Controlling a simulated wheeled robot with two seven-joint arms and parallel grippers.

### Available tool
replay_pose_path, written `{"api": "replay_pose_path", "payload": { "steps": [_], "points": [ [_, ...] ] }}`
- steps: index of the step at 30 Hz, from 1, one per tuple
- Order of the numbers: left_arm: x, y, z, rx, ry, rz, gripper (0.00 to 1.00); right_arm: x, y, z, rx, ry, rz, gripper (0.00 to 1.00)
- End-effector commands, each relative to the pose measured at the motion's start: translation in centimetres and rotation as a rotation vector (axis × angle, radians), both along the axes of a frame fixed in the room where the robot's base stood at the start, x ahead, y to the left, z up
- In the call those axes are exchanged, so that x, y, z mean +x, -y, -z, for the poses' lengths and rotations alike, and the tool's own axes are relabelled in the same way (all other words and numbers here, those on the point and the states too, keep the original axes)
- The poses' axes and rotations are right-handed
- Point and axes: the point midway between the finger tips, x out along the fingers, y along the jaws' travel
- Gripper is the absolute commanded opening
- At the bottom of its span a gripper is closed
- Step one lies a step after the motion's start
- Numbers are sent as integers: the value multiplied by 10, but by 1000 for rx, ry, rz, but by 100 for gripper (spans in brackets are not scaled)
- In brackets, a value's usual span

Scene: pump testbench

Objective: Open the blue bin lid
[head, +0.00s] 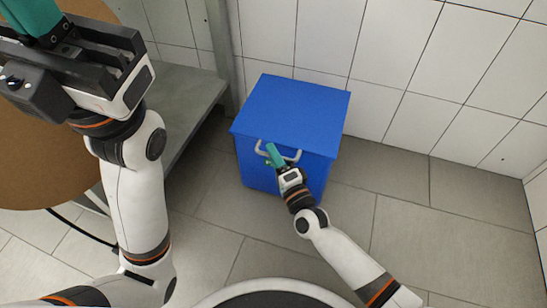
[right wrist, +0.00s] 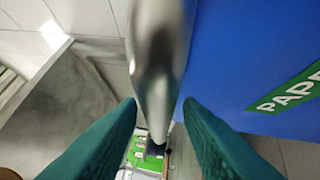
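The blue bin (head: 290,110) stands on the floor against the tiled wall, and its lid lies flat and shut. A grey metal handle (head: 292,158) sits on its front. My right gripper (head: 272,152) is at the handle with its teal fingers toward it. In the right wrist view the fingers (right wrist: 160,105) are apart, with the handle (right wrist: 158,70) running between them; I see a gap on both sides of the bar. A green label (right wrist: 292,92) shows on the blue bin face (right wrist: 240,50). My left gripper (head: 38,12) is at the top left, its fingertips cut off by the frame.
A grey bench (head: 195,92) with a metal post (head: 222,50) stands left of the bin. A round brown tabletop (head: 40,165) lies behind my left arm. Tiled floor (head: 420,210) to the right of the bin is clear.

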Motion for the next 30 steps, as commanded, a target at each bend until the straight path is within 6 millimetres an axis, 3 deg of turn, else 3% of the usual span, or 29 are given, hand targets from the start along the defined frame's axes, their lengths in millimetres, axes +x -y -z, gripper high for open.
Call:
{"api": "replay_pose_path", "payload": {
  "steps": [10, 16, 30],
  "points": [
    [-1, 0, -1, 1, 5, 0, 0, 3, -2, -1, -1, 0, 0, 31],
    [-2, 0, -1, 0, 6, 0, 0, 3, -2, 0, -1, 0, 0, 0],
    [3, -1, -4, -3, -15, 1, 0, 3, -2, -9, 4, -17, -1, 0]
  ]
}}
